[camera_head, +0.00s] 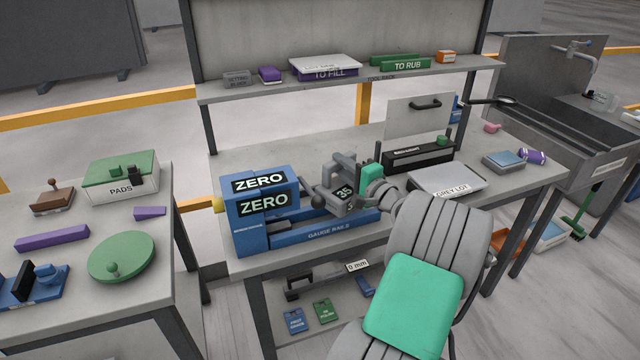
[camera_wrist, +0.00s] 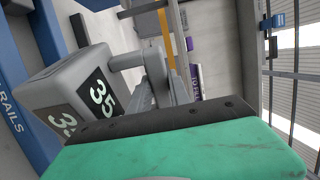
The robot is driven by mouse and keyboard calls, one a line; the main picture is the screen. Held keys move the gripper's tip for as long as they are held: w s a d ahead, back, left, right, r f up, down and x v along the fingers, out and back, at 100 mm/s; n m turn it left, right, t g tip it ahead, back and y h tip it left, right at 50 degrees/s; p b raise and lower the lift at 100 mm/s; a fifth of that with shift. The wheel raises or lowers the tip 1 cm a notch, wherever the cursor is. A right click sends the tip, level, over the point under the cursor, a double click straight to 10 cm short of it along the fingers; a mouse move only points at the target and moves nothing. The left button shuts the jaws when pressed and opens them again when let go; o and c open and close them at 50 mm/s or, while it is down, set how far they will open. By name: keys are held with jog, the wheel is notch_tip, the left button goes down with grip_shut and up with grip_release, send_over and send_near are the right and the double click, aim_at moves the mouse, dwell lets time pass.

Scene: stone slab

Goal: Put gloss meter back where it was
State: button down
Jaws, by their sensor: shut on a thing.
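No object in view is labelled as a gloss meter. A grey block marked 35 (camera_head: 345,194) is at the blue gauge rails (camera_head: 340,232), right of the blue ZERO block (camera_head: 264,205). My gripper (camera_head: 343,168) is at this block, with my green wrist part just to the right. In the wrist view the 35 block (camera_wrist: 75,90) is close on the left, and its grey stem (camera_wrist: 125,57) runs to my gripper (camera_wrist: 158,75), which is shut on it. The fingers partly hide the grip. I cannot tell whether the block touches the rails.
A grey-lidded GREY LOT box (camera_head: 447,181) and a black holder (camera_head: 418,156) stand right of the rails. A small blue-topped grey item (camera_head: 503,161) lies farther right. The shelf (camera_head: 350,82) overhangs the back. A side table (camera_head: 75,290) is at left.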

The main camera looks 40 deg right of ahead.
aim_at(336, 179)
jog(key=shift+w+d+f, duration=0.15)
jog(key=shift+w+f, duration=0.15)
jog(key=shift+f, duration=0.1)
jog(key=shift+w+f+b, duration=0.15)
jog(key=shift+f+b, duration=0.2)
jog(key=shift+b, duration=0.05)
jog(key=f, duration=0.1)
jog(key=f+b, duration=0.2)
jog(key=shift+w+f, duration=0.15)
jog(key=shift+w, duration=0.15)
jog(key=shift+w+a+r, duration=0.1)
jog(key=shift+a+r, duration=0.1)
jog(key=shift+a, duration=0.1)
jog(key=shift+f, duration=0.15)
jog(key=c, duration=1.7)
grip_release()
jog(key=shift+f, duration=0.15)
jog(key=o, duration=0.5)
jog(key=shift+d, duration=0.1)
